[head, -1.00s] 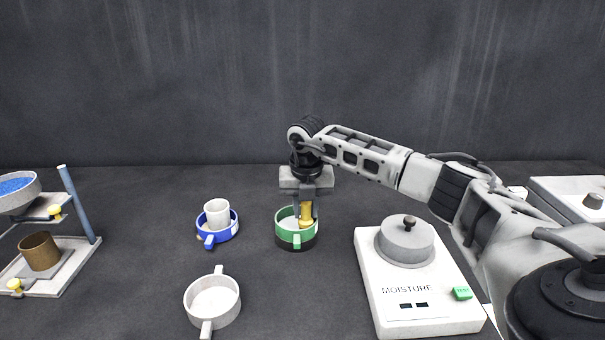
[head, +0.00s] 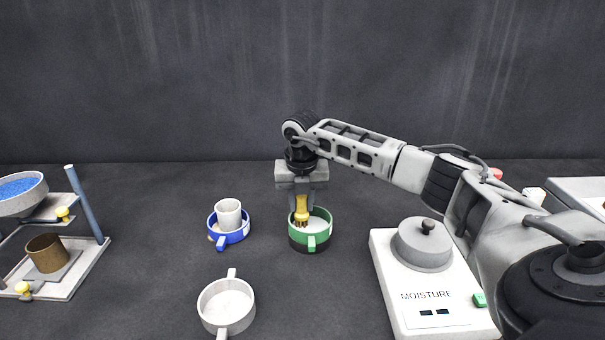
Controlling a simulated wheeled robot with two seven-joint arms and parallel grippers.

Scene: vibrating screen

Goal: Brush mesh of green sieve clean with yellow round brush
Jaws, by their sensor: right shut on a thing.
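The green sieve (head: 311,240) stands on the dark table near the middle, its handle toward me and a black lower rim under it. Its pale inside shows at the right. My right gripper (head: 302,199) points down over the sieve's left part and is shut on the yellow round brush (head: 302,208). The brush is upright, with its brown bristles at the left inside of the sieve. I cannot tell whether the bristles touch the mesh. My left gripper is not in view.
A blue sieve (head: 216,236) holding a white cup (head: 229,213) stands to the left. A white sieve (head: 227,309) lies nearer. The moisture meter (head: 407,294) is at the right. A stand (head: 86,204) with a bowl of blue grains (head: 22,192) is at far left.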

